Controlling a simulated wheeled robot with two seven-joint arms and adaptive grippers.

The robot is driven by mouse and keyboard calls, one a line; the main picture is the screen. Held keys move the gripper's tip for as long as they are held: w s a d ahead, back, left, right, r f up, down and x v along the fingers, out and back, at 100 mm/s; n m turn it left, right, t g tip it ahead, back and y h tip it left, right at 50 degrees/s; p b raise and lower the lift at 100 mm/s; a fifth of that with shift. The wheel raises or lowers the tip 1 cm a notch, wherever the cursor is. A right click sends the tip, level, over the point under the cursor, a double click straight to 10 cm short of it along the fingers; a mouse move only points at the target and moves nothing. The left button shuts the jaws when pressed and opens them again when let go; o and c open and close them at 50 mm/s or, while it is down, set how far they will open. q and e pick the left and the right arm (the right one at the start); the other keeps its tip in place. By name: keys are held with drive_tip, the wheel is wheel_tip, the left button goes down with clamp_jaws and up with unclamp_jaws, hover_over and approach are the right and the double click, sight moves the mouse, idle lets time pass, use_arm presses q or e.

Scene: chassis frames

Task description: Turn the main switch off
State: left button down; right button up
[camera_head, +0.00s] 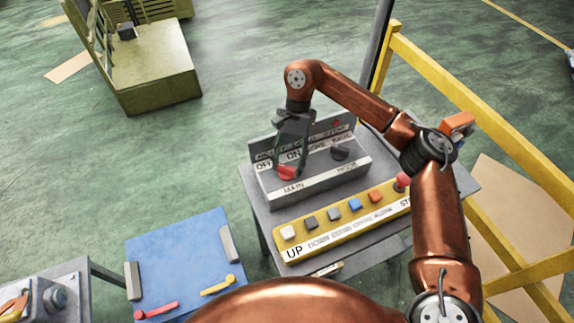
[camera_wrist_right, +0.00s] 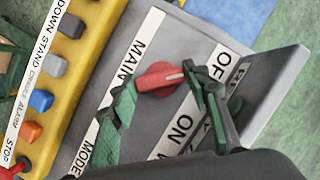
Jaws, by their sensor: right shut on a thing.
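The main switch is a red rotary knob (camera_head: 286,172) on a grey sloped panel (camera_head: 325,184), above the word MAIN and below the labels OFF and ON. It also shows in the right wrist view (camera_wrist_right: 158,79), with its bar lying between the MAIN label and the OFF/ON strip. My right gripper (camera_head: 287,165) is down at the knob, with its green-padded fingers on either side in the wrist view (camera_wrist_right: 162,92), shut on it. The knob's exact pointing direction is hard to tell. My left gripper is out of view.
A dark MODE knob (camera_head: 340,153) sits right of the main switch. A yellow button box (camera_head: 345,218) with several coloured buttons and a red STOP knob (camera_head: 402,181) stands in front. A yellow railing (camera_head: 450,95) is to the right; a blue board (camera_head: 180,260) lies left.

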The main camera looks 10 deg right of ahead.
idle(0.3)
drive_tip(key=o, duration=1.2)
drive_tip(key=shift+c, duration=0.2)
drive_tip(key=shift+w+r, duration=0.1)
drive_tip(key=v, duration=1.1)
drive_tip(key=shift+w+r, duration=0.2)
drive_tip(key=shift+r, duration=0.15)
drive_tip(key=shift+r, duration=0.1)
